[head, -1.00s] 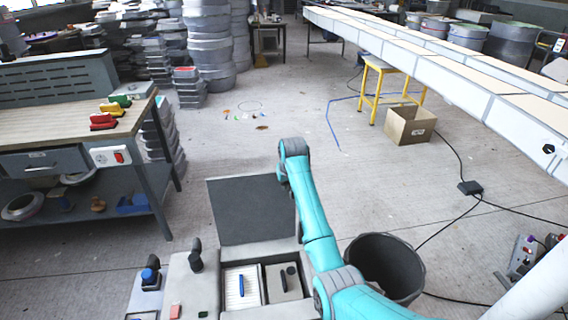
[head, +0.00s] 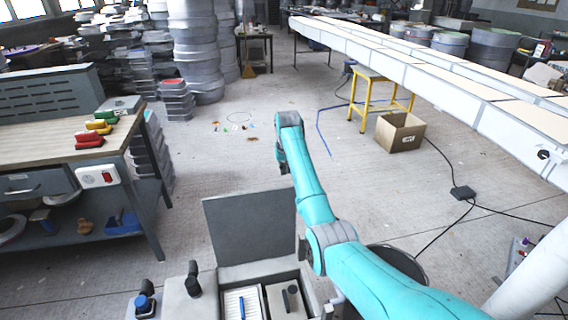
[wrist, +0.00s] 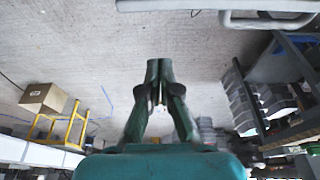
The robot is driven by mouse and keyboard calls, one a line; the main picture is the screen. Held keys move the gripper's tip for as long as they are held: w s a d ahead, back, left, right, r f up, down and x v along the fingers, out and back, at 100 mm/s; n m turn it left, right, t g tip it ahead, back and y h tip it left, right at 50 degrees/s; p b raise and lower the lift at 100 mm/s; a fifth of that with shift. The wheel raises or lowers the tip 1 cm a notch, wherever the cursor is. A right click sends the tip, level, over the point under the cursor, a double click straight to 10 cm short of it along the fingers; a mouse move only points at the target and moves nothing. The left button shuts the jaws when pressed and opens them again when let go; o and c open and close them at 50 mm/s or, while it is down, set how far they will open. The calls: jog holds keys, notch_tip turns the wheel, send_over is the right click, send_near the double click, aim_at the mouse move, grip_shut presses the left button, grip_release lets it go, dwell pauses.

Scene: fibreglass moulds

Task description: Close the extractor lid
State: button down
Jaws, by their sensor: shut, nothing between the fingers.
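The extractor lid (head: 250,226) is a flat dark grey panel in the head view. It stands open, tilted up at the far edge of a grey box in front of me. My gripper (wrist: 158,72) shows in the wrist view with its dark green fingers shut and empty, over open floor. In the head view my arm reaches past the right side of the lid, and its end hangs beyond it; the fingers are hidden there. I see no contact with the lid.
Compartments with a blue pen (head: 242,307) lie in front of the lid. A dark bin (head: 405,262) stands to the right, partly behind my arm. A workbench (head: 60,140) is on the left. A cardboard box (head: 400,132) and yellow stool (head: 361,100) stand farther right.

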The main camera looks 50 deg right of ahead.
jog(key=shift+s+a+f, duration=0.45)
jog(key=shift+s+f, duration=0.2)
jog(key=shift+f, duration=0.1)
jog(key=shift+s+a+f, duration=0.45)
jog(key=shift+s+f, duration=0.2)
jog(key=shift+f, duration=0.05)
